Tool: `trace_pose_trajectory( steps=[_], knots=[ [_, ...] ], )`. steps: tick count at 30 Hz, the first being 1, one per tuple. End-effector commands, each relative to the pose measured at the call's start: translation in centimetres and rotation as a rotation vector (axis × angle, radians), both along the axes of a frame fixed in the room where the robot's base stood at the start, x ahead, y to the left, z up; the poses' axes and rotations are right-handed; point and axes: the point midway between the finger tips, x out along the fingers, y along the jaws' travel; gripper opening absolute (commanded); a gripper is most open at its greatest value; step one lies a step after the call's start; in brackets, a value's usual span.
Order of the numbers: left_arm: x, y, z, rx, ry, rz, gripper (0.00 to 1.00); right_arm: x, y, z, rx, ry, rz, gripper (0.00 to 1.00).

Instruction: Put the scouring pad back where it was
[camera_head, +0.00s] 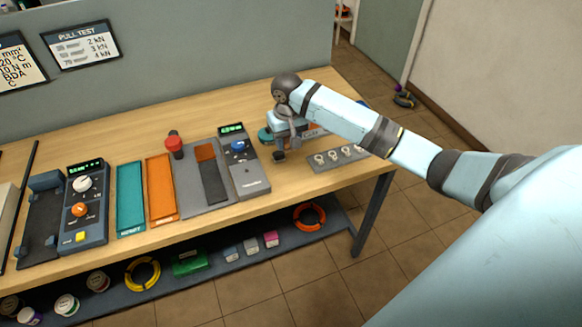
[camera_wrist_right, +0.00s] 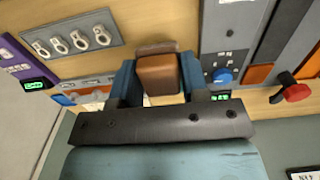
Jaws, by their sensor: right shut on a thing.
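My right gripper (camera_head: 282,146) is over the right part of the bench, between a grey meter with a blue knob and a strip of metal lugs. In the right wrist view its two fingers (camera_wrist_right: 158,66) are shut on a brown block (camera_wrist_right: 158,74), which looks like the scouring pad. The block lies between the fingers and sticks out slightly past them. In the head view the gripper mostly hides it. I cannot tell whether the block touches the bench. My left gripper is in neither view.
The blue-knob meter (camera_head: 243,165) stands just left of the gripper. The lug strip (camera_head: 345,157) lies to the right. A grey board (camera_head: 197,194), an orange mat (camera_head: 161,190) and a teal mat (camera_head: 130,198) lie further left. Bare wood shows in front of the gripper.

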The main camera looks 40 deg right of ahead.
Motion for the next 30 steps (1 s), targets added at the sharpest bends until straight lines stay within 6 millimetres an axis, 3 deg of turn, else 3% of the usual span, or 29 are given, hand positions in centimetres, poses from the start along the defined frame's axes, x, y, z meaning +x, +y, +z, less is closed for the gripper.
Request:
trace_pose_trajectory(
  steps=[3,9,17,24,30],
  knots=[
    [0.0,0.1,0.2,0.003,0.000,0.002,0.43,-0.1,-0.1,-3.3,0.000,0.004,-0.002,0.23],
    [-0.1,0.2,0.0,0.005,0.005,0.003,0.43,0.0,0.0,-7.8,-0.001,0.001,-0.001,0.23],
    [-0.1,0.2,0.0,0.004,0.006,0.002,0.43,0.0,-0.1,-10.0,0.000,0.000,-0.002,0.23],
    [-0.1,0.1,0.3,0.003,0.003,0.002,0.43,0.0,0.0,-13.3,0.000,0.000,-0.002,0.23],
    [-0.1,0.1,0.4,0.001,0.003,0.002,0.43,0.0,-0.1,-13.7,-0.001,-0.001,-0.001,0.23]
  ],
)
